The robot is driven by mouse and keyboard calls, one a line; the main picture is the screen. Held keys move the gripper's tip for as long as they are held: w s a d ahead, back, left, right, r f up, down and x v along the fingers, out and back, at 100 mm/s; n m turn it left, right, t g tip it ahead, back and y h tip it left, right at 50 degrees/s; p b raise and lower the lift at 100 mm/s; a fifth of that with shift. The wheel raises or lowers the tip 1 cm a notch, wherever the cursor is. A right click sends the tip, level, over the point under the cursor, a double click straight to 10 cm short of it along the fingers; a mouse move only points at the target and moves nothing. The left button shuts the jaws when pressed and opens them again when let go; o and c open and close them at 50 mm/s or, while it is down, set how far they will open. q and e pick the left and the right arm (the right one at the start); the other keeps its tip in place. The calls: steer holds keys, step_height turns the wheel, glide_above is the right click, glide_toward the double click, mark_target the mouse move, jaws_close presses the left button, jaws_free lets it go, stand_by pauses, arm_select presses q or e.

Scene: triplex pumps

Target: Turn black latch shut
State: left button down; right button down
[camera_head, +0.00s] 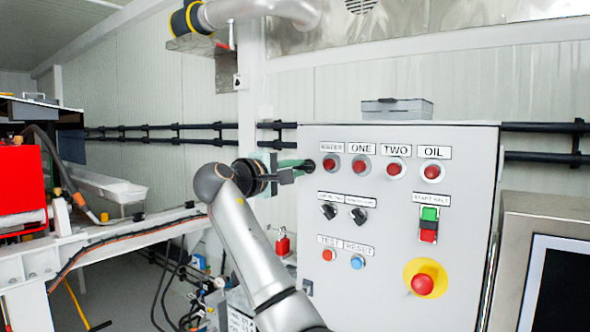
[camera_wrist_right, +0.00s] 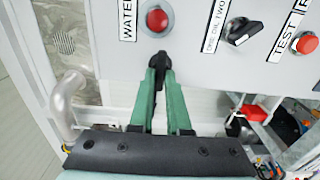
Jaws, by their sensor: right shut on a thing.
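The black latch (camera_wrist_right: 158,61) sits at the left edge of the grey control panel (camera_head: 390,285), just beside the red button under the WATER label. It also shows small and dark in the head view (camera_head: 309,166). My right gripper (camera_head: 297,165) reaches it from the left, with its arm rising from below. In the right wrist view the green fingers of this gripper (camera_wrist_right: 157,78) are closed together with their tips on the latch. The fingers partly cover the latch. My left gripper is not in view.
The panel face carries several red buttons, two black selector switches (camera_head: 343,213), a green-and-red start/halt switch (camera_head: 429,225) and a red emergency button (camera_head: 422,284) on yellow. A red padlock-like item (camera_head: 283,243) hangs left of the panel. A steel cabinet (camera_head: 545,212) stands close at right.

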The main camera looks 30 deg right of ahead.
steer(key=c, duration=0.9)
jaws_free()
steer(key=shift+a, duration=0.1)
steer(key=shift+b+v, duration=1.7)
steer(key=shift+v, duration=4.5)
